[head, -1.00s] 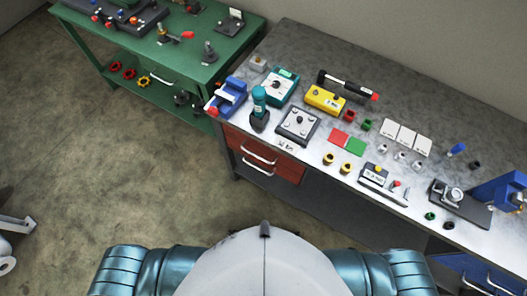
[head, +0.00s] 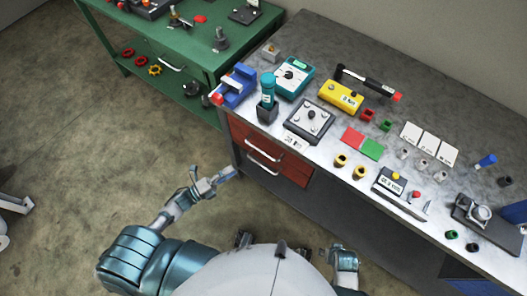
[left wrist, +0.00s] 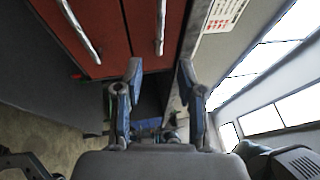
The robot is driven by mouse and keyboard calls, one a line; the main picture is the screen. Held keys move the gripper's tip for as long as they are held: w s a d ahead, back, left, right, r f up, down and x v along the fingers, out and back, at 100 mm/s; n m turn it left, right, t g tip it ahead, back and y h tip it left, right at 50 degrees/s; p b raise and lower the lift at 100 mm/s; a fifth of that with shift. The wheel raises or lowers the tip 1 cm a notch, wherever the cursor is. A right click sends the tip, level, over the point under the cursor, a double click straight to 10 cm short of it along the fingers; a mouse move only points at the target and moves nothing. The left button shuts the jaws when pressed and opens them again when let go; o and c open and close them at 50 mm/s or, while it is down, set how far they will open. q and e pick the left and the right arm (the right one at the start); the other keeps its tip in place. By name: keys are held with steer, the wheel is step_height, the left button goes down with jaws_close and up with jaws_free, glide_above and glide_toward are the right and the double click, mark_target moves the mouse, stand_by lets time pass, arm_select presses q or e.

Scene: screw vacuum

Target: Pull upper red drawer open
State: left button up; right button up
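The upper red drawer (head: 285,157) is in the front left of the workbench and looks shut. Its pale bar handle (head: 262,150) is above the lower drawer's handle (head: 262,168). In the left wrist view the upper handle (left wrist: 160,25) is ahead, near the open fingers, with the lower handle (left wrist: 80,30) to its left. My left gripper (head: 222,177) is left of and in front of the drawers. In its wrist view the fingers (left wrist: 160,70) are apart with nothing between them. Part of my right arm shows at the bottom; its fingers cannot be made out.
The workbench top (head: 300,40) carries a blue vise (head: 235,88), a grey box with knobs (head: 310,120) and several small parts. A green table (head: 225,65) stands behind to the left. The floor (head: 90,150) left of the drawers is clear.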

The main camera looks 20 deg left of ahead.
mark_target(260, 151)
arm_select(q)
steer(key=x, duration=1.4)
steer(key=shift+w+d, duration=0.1)
steer(key=shift+w, duration=0.15)
jaws_close()
